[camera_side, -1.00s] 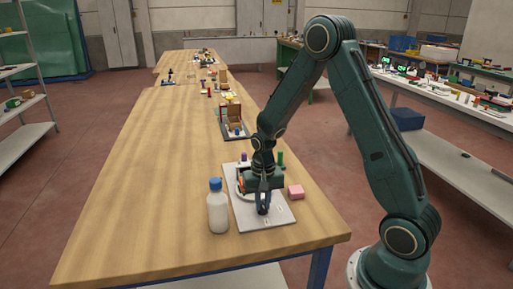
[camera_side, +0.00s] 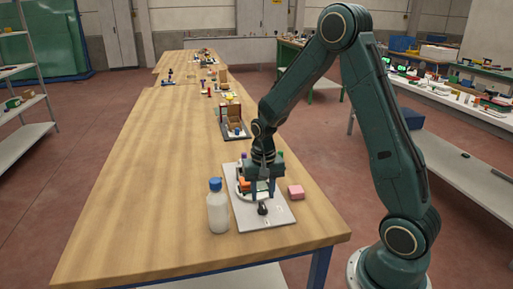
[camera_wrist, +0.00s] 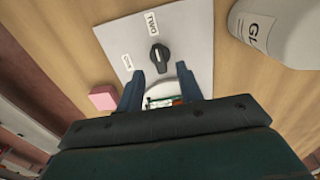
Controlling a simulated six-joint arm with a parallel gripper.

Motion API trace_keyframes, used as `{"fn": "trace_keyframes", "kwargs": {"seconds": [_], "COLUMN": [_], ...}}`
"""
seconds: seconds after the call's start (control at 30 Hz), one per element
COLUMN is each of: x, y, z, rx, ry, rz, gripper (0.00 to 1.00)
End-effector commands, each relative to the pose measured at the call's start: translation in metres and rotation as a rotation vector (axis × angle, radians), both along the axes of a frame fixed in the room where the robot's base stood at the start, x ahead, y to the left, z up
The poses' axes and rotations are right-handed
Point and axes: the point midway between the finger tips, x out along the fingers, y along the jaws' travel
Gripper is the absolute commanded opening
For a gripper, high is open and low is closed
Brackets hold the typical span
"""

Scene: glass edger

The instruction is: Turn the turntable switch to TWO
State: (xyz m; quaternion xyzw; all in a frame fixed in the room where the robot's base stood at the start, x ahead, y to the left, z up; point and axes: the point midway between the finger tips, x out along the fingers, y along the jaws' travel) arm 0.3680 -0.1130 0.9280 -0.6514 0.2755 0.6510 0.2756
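The turntable switch is a black knob (camera_side: 262,209) on the near part of a light grey plate (camera_side: 279,214). In the wrist view the knob (camera_wrist: 159,57) shows whole, its handle pointing roughly at a white label that seems to read TWO (camera_wrist: 151,20). A second small label (camera_wrist: 127,61), too small to read, lies to the left of the knob. My gripper (camera_side: 263,196) is open and empty, apart from the knob, on its turntable side. In the wrist view its fingers (camera_wrist: 160,88) stand apart below the knob. The white turntable (camera_side: 239,189) is partly hidden by my gripper.
A white bottle with a blue cap (camera_side: 218,207) stands close to the plate's left edge. A pink block (camera_side: 296,192) sits at its right. An orange piece (camera_side: 244,185) is on the turntable. The wooden table (camera_side: 140,190) is clear to the left.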

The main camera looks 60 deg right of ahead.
Motion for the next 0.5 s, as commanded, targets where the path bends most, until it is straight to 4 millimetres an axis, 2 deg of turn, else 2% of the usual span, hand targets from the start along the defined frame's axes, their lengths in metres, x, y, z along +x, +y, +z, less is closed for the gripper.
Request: {"fn": "trace_keyframes", "kwargs": {"seconds": [0.3,0.5], "x": [0.001,0.001], "y": [0.0,0.0], "z": [0.055,0.083], "rx": [-0.001,-0.001], "ry": [-0.006,-0.004], "rz": [0.0,-0.001], "gripper": [0.36,0.36]}}
